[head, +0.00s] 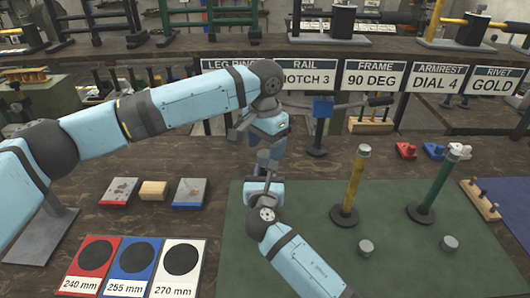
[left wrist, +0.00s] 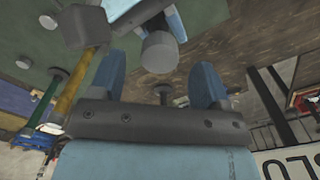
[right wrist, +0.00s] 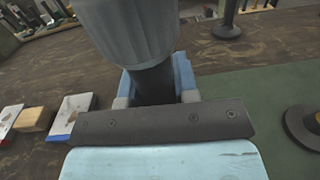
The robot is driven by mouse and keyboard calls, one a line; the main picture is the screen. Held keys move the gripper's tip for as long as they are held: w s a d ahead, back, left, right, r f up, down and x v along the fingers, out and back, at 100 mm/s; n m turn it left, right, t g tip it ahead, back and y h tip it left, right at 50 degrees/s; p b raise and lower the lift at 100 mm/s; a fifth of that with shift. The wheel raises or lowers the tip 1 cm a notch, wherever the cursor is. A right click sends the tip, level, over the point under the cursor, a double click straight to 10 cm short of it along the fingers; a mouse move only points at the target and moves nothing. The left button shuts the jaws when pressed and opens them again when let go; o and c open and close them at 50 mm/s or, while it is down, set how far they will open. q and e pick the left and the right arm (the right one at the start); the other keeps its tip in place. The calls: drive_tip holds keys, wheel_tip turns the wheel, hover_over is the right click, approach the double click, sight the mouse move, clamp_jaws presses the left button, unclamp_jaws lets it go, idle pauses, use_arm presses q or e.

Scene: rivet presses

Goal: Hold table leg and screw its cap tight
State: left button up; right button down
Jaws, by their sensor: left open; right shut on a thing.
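My right gripper (head: 263,188) is shut on a dark table leg, which shows between its fingers in the right wrist view (right wrist: 154,84). A grey ribbed cap (right wrist: 130,28) sits at the leg's upper end. My left gripper (head: 265,148) is above the right one, pointing down and open. In the left wrist view the grey cap (left wrist: 160,52) lies in the gap between the open blue fingers, with no visible contact. Much of the leg is hidden, and I cannot tell how tight the cap is.
A yellow leg (head: 354,180) and a green leg (head: 436,185) stand on the green mat (head: 310,225). Two loose grey caps (head: 365,247) lie before them. Length cards (head: 122,268) are at front left. A blue fixture (head: 322,108) and signs (head: 375,76) stand behind.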

use_arm(q)
wheel_tip(320, 180, up, 9)
drive_tip(key=shift+r, duration=0.2)
use_arm(e)
drive_tip(key=c, duration=0.8)
unclamp_jaws()
use_arm(q)
drive_tip(key=shift+r+p, duration=0.3)
use_arm(e)
drive_tip(key=s, duration=1.4)
drive_tip(key=shift+a, duration=0.35)
drive_tip(key=shift+w, duration=0.1)
